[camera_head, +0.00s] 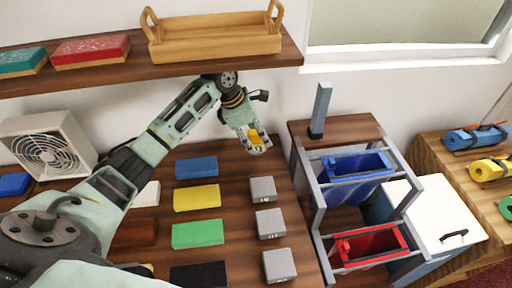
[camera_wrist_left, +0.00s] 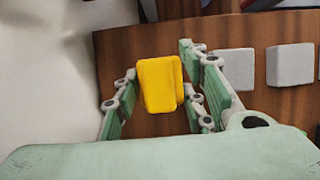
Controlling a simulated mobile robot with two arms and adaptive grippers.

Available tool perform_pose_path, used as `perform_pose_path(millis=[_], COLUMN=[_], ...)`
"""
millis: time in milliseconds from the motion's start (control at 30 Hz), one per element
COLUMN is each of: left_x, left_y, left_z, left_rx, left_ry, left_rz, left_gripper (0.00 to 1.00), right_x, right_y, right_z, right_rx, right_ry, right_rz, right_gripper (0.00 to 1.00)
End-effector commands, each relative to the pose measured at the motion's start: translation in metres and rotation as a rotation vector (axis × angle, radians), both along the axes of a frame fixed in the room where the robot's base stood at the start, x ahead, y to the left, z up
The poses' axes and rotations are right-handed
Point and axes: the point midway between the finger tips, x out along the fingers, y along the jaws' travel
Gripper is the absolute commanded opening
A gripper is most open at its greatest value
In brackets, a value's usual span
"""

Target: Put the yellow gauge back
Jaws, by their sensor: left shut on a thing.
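The yellow gauge (camera_wrist_left: 160,84) is a small yellow block between the fingers of my left gripper in the left wrist view. It also shows in the head view (camera_head: 254,138) at the gripper's tip. My left gripper (camera_head: 257,146) is shut on it and holds it over the back of the brown counter, near the wall. Whether the gauge touches the counter is hard to tell. Grey blocks (camera_head: 263,189) with dark markings stand in a column just in front of the gripper. A yellow swatch (camera_head: 197,197) lies in the column to their left. My right gripper is not in view.
A blue swatch (camera_head: 196,167), a green swatch (camera_head: 198,234) and a black swatch (camera_head: 198,274) lie on the counter. A wooden shelf (camera_head: 110,75) with a wooden tray (camera_head: 215,45) hangs above. A rack with a blue bin (camera_head: 345,180) and a red bin (camera_head: 368,246) stands right.

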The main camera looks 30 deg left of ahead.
Motion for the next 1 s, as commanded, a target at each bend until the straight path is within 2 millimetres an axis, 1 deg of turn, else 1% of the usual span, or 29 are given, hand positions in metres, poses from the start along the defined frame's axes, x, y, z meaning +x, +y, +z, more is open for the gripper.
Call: perform_pose_path(millis=[33, 167, 300, 400, 467, 567, 867, 900, 1000], left_x=[-0.002, -0.002, -0.003, -0.002, 0.001, 0.002, 0.001, 0.001, 0.001], left_y=[-0.001, -0.001, -0.001, -0.001, 0.001, 0.001, 0.001, 0.001, 0.002], left_z=[-0.006, -0.016, -0.040, -0.054, -0.056, -0.060, -0.062, -0.063, -0.063], left_rx=[0.000, 0.001, 0.001, 0.000, 0.001, 0.000, 0.000, 0.000, 0.001], left_ry=[0.005, 0.004, 0.007, 0.004, 0.002, 0.001, 0.002, 0.003, 0.002], left_rz=[-0.002, -0.001, 0.000, 0.000, 0.001, -0.001, -0.001, 0.000, 0.000], left_gripper=[0.03, 0.03, 0.03, 0.03, 0.03, 0.03, 0.03, 0.39, 0.48], right_x=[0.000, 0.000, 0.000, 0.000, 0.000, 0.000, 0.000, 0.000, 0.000], right_y=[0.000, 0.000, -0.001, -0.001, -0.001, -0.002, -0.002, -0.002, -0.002], right_z=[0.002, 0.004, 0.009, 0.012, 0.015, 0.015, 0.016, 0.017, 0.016], right_rx=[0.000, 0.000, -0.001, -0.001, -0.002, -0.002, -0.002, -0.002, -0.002], right_ry=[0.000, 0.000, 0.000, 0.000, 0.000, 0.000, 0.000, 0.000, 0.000], right_rz=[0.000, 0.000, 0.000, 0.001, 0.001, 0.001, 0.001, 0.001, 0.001], right_gripper=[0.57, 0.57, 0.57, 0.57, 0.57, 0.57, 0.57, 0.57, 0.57])
